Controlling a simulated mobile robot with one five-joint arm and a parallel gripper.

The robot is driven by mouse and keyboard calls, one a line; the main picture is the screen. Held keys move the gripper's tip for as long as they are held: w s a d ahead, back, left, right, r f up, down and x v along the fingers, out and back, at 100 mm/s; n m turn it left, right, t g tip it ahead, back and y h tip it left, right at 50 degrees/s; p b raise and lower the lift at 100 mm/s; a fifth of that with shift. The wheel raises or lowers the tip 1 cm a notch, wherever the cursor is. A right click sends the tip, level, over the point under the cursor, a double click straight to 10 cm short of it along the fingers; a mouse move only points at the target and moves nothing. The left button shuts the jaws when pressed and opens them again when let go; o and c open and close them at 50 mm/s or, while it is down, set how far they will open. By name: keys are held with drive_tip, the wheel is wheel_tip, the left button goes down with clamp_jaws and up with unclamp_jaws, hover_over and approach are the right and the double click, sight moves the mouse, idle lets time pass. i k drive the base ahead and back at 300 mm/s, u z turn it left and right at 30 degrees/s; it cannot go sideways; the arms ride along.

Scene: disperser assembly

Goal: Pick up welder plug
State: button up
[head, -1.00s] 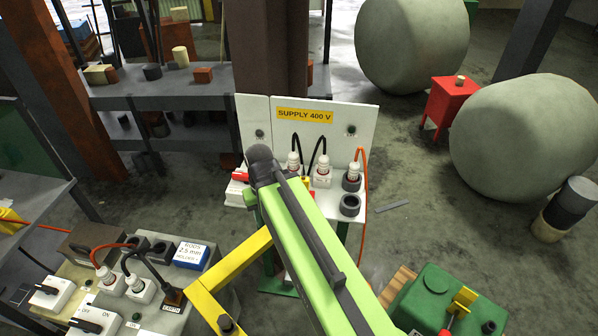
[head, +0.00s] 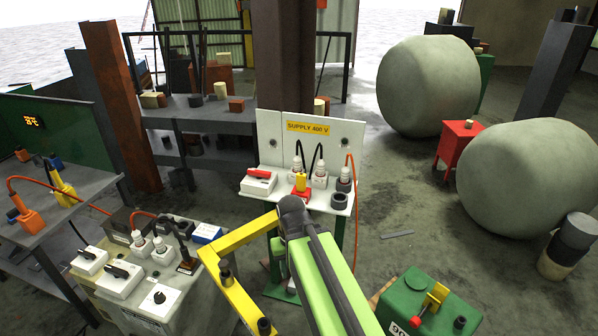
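Several white plugs with cables stand in the supply board's shelf; a plug with an orange cable (head: 343,181) is at its right end. On the left bench lie an orange plug (head: 32,222) with an orange cable and a yellow plug (head: 65,194). No label that I can read tells which one is the welder plug. My green and yellow arm links rise from the bottom centre. The dark joint at their top stands in front of the supply shelf. I cannot make out my gripper's fingers in this view.
The SUPPLY 400 V board (head: 330,138) stands at the centre, with a red-handled switch (head: 260,178) and an empty dark socket (head: 339,201). A welding unit (head: 134,307) is lower left, a green box (head: 425,297) lower right.

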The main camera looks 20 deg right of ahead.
sight(297, 159)
drive_tip(key=u, duration=0.25)
drive_tip(key=i, duration=1)
drive_tip(key=u, duration=0.55)
